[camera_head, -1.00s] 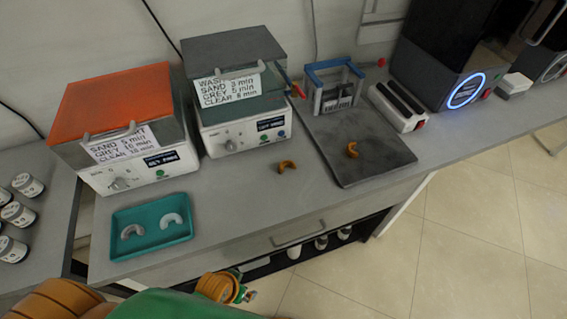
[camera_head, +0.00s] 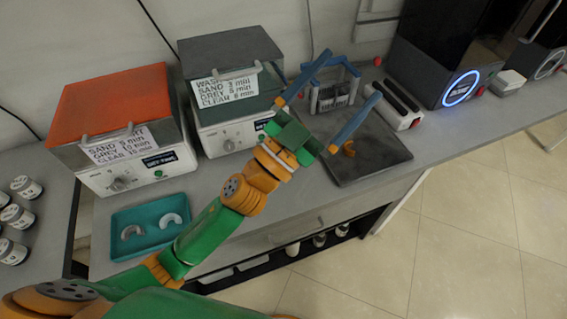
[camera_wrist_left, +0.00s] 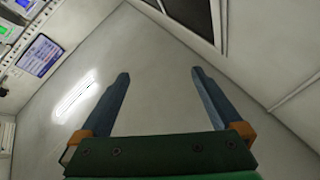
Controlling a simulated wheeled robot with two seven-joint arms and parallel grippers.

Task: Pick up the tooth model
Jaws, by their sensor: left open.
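Two more arch-shaped models, one pinkish-grey (camera_head: 131,231) and one pale (camera_head: 171,220), lie in the teal tray (camera_head: 122,249). Another orange model, seen earlier on the bench, is hidden behind my left arm. My left gripper (camera_head: 355,76) is open and empty, its blue fingers spread above the bench and plate. In the left wrist view its fingers (camera_wrist_left: 160,78) face wall and ceiling, with no model between them. My right gripper is not in view.
An orange-lidded box (camera_head: 112,105) and a grey-lidded box (camera_head: 228,70) stand at the back. A blue-and-grey frame (camera_head: 334,97) stands on the plate's rear. A white device (camera_head: 398,108) and dark machines stand right. Jars (camera_head: 26,187) stand left. The bench front near the tray is clear.

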